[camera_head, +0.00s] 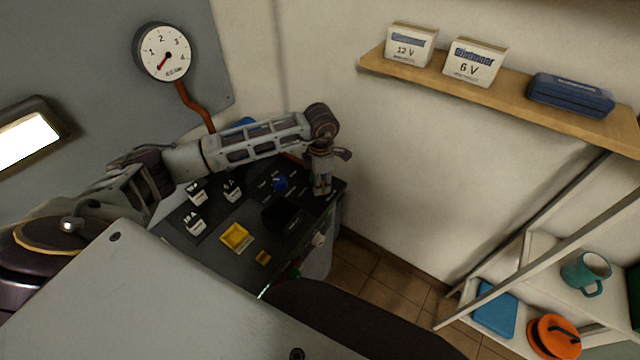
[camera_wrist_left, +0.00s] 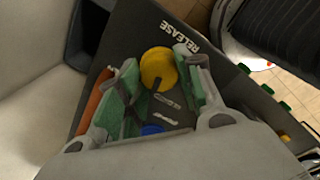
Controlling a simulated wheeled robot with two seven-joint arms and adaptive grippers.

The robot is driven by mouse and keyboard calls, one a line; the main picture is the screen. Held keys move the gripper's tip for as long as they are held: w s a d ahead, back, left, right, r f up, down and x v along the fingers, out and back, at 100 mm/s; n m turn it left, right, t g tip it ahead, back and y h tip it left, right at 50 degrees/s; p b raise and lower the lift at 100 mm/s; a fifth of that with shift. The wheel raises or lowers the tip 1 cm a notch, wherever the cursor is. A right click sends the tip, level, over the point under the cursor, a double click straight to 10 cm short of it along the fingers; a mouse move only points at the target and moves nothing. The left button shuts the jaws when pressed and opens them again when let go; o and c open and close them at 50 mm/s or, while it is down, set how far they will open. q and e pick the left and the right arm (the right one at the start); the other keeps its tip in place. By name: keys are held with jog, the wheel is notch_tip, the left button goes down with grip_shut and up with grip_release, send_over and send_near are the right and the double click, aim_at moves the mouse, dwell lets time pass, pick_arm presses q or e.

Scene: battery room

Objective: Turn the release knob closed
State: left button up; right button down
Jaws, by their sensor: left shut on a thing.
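The release knob (camera_wrist_left: 158,68) is a round yellow knob with a dark bar on its lower edge in the left wrist view. The white word RELEASE (camera_wrist_left: 177,38) is printed on the dark panel just above it, upside down in that view. My left gripper (camera_wrist_left: 159,74) has its green-padded fingers on either side of the knob and is shut on it. In the head view my left gripper (camera_head: 321,188) points down at the right end of the dark panel (camera_head: 208,252) and hides the knob. My right gripper is not in view.
A gauge (camera_head: 163,52) hangs behind; a wooden shelf (camera_head: 510,88) is at upper right.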

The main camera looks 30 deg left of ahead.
pick_arm(q)
jog(key=shift+n+b, duration=0.4)
jog(key=shift+n, duration=0.8)
jog(key=shift+n+b, duration=0.45)
jog(key=shift+n, duration=1.15)
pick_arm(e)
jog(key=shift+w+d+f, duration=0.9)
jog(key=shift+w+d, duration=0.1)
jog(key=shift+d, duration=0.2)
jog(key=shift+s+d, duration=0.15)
